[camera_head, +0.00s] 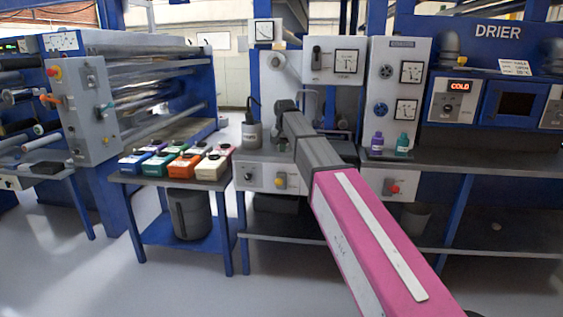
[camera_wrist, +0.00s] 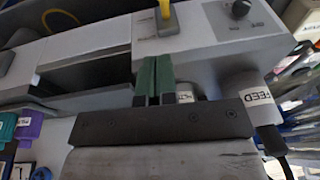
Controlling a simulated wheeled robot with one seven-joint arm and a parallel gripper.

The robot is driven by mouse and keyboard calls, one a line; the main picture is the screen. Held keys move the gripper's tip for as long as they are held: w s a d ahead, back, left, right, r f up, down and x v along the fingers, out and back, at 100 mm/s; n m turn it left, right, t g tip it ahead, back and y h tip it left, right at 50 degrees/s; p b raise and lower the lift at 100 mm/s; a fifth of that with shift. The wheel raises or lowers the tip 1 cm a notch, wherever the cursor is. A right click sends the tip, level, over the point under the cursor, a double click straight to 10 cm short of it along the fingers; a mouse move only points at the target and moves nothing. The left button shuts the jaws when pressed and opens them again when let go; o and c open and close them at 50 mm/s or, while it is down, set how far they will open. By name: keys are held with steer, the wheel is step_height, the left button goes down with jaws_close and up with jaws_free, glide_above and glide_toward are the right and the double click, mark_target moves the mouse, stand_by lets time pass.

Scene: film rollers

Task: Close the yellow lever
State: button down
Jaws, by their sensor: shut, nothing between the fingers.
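The yellow lever (camera_wrist: 167,17) is at the top of the wrist view, on a grey panel (camera_wrist: 205,30) beside a black dial. In the head view the yellow lever (camera_head: 280,182) is a small yellow spot on the grey front panel below the middle bench. My gripper (camera_wrist: 155,62) has green fingers close together, with nothing between them. Its fingertips appear just below the lever in the wrist view, and I cannot tell whether they touch it. In the head view my arm hides the fingers.
A grey container labelled FEED (camera_wrist: 256,97) is right of my gripper in the wrist view; it also shows in the head view (camera_head: 251,136). Several coloured boxes (camera_head: 168,160) stand on the left table. Purple (camera_head: 377,142) and teal (camera_head: 402,142) bottles stand right of my arm.

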mark_target(280, 179)
steer(key=x, duration=0.8)
steer(key=s+x, duration=0.1)
steer(key=x, duration=0.3)
steer(key=shift+s+a+f, duration=0.1)
steer(key=shift+a, duration=0.1)
steer(key=shift+a+f, duration=0.1)
steer(key=shift+f, duration=0.35)
steer(key=shift+s, duration=0.15)
steer(key=shift+s+f+t, duration=0.55)
steer(key=shift+s+t, duration=0.05)
step_height(280, 179, down, 9)
steer(key=s+t, duration=0.2)
steer(key=t, duration=0.4)
steer(key=shift+f+h, duration=0.2)
steer(key=shift+h, duration=0.1)
steer(key=shift+a, duration=0.15)
